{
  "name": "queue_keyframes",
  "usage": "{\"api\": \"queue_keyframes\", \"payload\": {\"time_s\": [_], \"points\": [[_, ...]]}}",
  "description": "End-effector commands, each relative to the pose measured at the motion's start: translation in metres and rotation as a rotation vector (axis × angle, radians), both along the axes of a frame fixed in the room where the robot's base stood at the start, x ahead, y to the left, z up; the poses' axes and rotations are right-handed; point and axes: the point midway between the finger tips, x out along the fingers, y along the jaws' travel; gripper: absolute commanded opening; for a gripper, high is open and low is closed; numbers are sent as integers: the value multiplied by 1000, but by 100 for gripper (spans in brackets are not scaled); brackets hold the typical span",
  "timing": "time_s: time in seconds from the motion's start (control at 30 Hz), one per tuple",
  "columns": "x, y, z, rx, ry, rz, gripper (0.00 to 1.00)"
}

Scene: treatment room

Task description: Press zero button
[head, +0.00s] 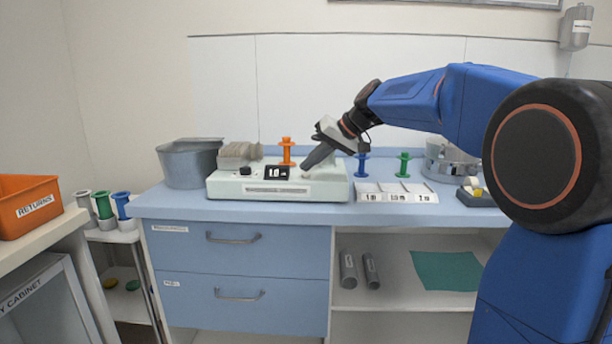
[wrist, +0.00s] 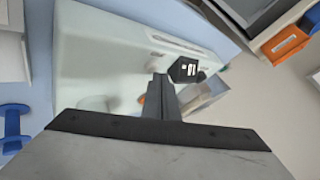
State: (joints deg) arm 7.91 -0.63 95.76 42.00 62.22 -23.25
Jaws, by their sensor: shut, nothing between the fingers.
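The pale scale (head: 225,188) stands on the blue counter, with a small dark display (head: 277,172) showing white digits. A black knob or button (head: 245,170) is left of the display. My gripper (head: 306,166) is shut and empty, pointing down at the scale's top just right of the display. A small pale, reddish button (head: 305,176) shows at its fingertips; whether they touch is unclear. In the wrist view the shut fingers (wrist: 160,80) point toward a blurred pale button (wrist: 154,65) beside the display (wrist: 183,69). I cannot read a label on it.
An orange spool (head: 287,152) stands on or behind the scale. A grey bin (head: 188,165) and a card box (head: 238,154) are to the left. A white labelled rack (head: 395,193), blue spool (head: 362,167) and green spool (head: 403,165) are to the right.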

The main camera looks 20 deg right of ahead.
Motion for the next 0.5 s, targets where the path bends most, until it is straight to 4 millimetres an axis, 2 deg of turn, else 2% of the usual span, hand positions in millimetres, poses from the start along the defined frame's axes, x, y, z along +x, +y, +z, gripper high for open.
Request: {"api": "queue_keyframes", "payload": {"time_s": [0.5], "points": [[0,0,-5,0,1,1,0]]}}
